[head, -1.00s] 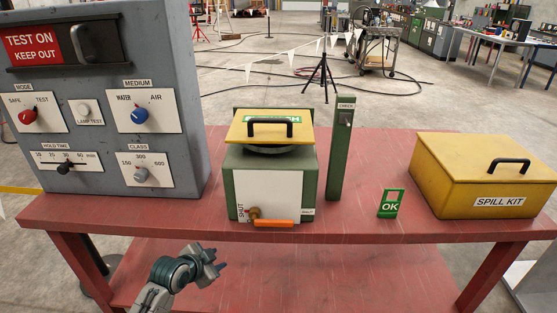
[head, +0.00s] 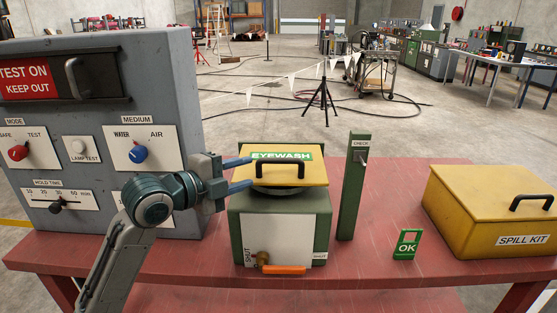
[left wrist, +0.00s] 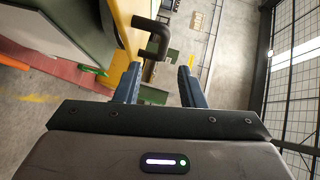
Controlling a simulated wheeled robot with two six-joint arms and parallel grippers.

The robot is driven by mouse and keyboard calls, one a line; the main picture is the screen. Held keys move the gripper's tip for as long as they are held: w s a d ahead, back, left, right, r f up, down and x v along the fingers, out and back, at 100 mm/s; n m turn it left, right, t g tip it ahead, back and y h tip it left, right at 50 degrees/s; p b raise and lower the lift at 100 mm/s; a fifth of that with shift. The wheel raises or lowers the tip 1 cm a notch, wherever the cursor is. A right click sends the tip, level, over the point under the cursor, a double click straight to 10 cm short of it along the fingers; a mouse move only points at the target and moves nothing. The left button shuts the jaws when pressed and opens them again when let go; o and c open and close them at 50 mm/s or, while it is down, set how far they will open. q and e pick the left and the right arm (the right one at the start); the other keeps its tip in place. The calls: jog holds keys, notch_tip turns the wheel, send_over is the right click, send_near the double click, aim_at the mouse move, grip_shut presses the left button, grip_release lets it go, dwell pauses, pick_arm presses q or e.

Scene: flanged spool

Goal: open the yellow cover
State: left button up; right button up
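The yellow cover (head: 300,178) lies closed on the green eyewash box (head: 322,230), with a black handle (head: 279,163) on it and a green EYEWASH label at its back edge. My left gripper (head: 250,172) is at the cover's left edge, fingers pointing right toward the handle. It is open and nothing shows between its fingers. Whether that finger touches the cover I cannot tell. My right gripper is out of view.
A grey test panel (head: 100,110) with knobs stands at left, close to my left arm. A green CHECK post (head: 352,195) stands right of the box. An OK sign (head: 407,244) and a yellow spill kit box (head: 475,215) are farther right on the red table (head: 375,262).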

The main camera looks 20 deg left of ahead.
aim_at(274, 161)
pick_arm(q)
jog(key=p+x, duration=0.1)
jog(key=x, duration=0.2)
jog(key=p+x, duration=0.1)
jog(key=x, duration=0.2)
jog(key=p+x, duration=0.1)
jog(key=x, duration=0.2)
jog(key=shift+w+d+r, duration=0.2)
jog(key=shift+w+r, duration=0.05)
jog(key=shift+w, duration=0.1)
jog(key=shift+w+d+f, duration=0.2)
jog(key=shift+w+d, duration=0.05)
jog(key=shift+w, duration=0.2)
grip_shut()
